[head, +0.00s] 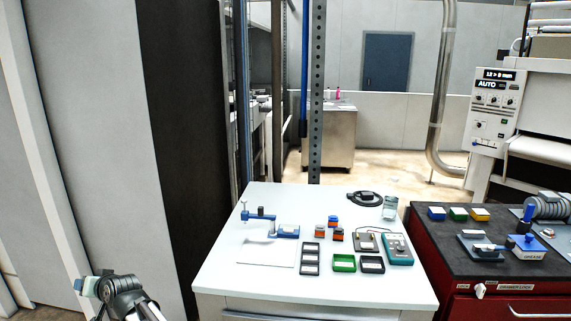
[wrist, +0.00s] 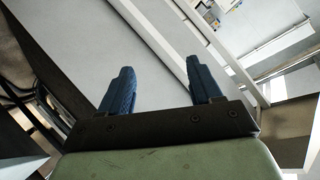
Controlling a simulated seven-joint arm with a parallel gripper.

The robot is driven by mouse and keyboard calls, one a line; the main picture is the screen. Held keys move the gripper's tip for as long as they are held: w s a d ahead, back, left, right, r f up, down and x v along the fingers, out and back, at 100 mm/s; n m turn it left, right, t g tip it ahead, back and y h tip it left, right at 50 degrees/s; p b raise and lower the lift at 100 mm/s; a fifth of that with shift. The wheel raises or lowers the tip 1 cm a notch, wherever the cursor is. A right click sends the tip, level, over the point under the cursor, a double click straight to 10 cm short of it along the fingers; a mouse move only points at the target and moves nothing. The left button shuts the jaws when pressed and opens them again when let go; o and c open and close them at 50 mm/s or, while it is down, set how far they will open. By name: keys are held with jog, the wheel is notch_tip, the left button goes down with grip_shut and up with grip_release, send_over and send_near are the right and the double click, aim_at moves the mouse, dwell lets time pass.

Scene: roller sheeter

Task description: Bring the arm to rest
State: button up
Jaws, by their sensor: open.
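My gripper (wrist: 163,88) shows in the wrist view with two blue fingers spread apart and nothing between them. In the head view my arm is folded at the lower left, left of the white table (head: 225,235) and clear of it. The fingertips are hard to make out in the head view. Pale panels and a strip of floor lie beyond the fingers in the wrist view.
The table holds a blue clamp stand (head: 285,231), black trays (head: 311,259), a green tray (head: 344,262), a teal meter (head: 397,248) and a coiled black cable (head: 366,198). A red cabinet (head: 470,309) stands right. A tall pale panel (head: 90,130) stands close behind my arm.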

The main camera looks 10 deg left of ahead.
jog(key=w+d+f+h, duration=0.2)
jog(key=w+d+f, duration=0.1)
jog(key=d+f, duration=0.75)
jog(key=w+d+f+h, duration=0.3)
jog(key=d+f, duration=0.6)
jog(key=f, duration=0.3)
jog(key=s+d+f+m+g+h, duration=0.1)
jog(key=d+f+g+h, duration=0.1)
jog(key=d+f, duration=0.9)
jog(key=s+d+f+m+g+h, duration=0.15)
jog(key=d+f, duration=0.55)
jog(key=d, duration=0.8)
jog(key=s+d+f+m+g+h, duration=0.1)
jog(key=s+d+f+g, duration=0.1)
jog(key=s+d+f, duration=0.5)
jog(key=s+d+f+m+g+h, duration=0.15)
jog(key=s+d, duration=0.25)
jog(key=d, duration=0.7)
jog(key=s+d+f+g, duration=0.1)
jog(key=s+d+g, duration=0.1)
jog(key=s+d, duration=0.5)
jog(key=s+d+f+m+g+h, duration=0.1)
jog(key=s+d+g, duration=0.2)
jog(key=s+d, duration=0.4)
jog(key=s, duration=0.7)
jog(key=shift+s+f, duration=0.2)
jog(key=shift+f, duration=0.2)
